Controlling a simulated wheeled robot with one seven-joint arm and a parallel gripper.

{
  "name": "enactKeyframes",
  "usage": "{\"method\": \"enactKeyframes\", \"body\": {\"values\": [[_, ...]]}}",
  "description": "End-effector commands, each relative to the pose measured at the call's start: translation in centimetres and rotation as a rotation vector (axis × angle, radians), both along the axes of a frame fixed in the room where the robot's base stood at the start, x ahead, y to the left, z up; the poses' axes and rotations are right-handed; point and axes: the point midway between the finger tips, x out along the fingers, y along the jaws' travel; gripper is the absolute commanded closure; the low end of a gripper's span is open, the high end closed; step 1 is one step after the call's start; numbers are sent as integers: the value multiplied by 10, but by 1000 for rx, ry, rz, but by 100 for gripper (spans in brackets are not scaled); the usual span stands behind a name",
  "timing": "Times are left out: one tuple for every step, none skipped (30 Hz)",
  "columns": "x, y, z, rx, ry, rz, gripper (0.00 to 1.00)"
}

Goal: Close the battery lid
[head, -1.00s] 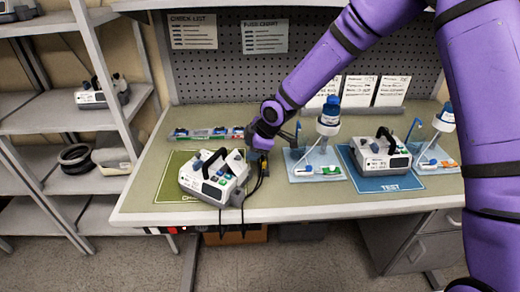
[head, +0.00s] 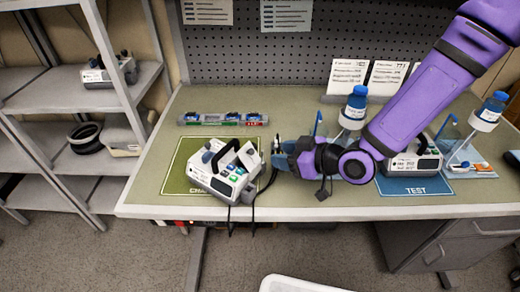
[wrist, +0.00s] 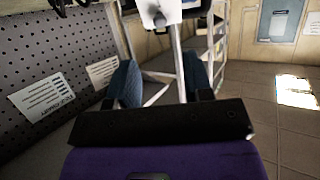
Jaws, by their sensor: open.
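A white and grey infusion pump (head: 224,172) with a black carry handle stands on the green mat (head: 181,172) at the left of the bench. A white flap at its right end, which looks like the battery lid (head: 250,156), stands raised. In the wrist view a white panel, probably this lid (wrist: 160,10), shows at the top beyond the fingers. My gripper (head: 277,153) is just right of the pump, pointing left at it. It is open and empty, with the two blue fingers apart in the wrist view (wrist: 160,78). The battery bay is not clearly visible.
Black cables (head: 256,194) hang from the pump over the bench's front edge. A rack with blue-topped items (head: 223,118) lies behind the pump. Another pump (head: 418,160) on a blue test mat (head: 415,188) and bottle stands are to the right. Shelves (head: 80,95) stand at left.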

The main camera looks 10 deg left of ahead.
Motion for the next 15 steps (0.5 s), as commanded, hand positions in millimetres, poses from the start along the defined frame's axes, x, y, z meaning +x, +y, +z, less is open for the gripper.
{"method": "enactKeyframes", "body": {"values": [[2, 8, -4, 1, 2, 2, 54], [3, 13, -6, 0, 1, 3, 54], [5, 19, -8, 0, 0, 3, 54], [7, 24, -11, 1, 0, 2, 54], [8, 29, -13, 0, 1, 3, 54], [11, 35, -15, 0, 0, 3, 54], [13, 40, -18, 0, 1, 2, 54], [14, 44, -20, -1, 1, 2, 54], [16, 50, -22, -1, 0, 2, 54], [17, 54, -24, -1, -1, 3, 54], [18, 58, -26, -2, 0, 3, 54], [20, 62, -28, -1, -1, 3, 54], [21, 65, -29, -1, -1, 2, 54], [22, 68, -30, -1, 0, 1, 54], [24, 71, -31, -1, -1, 0, 54]]}}
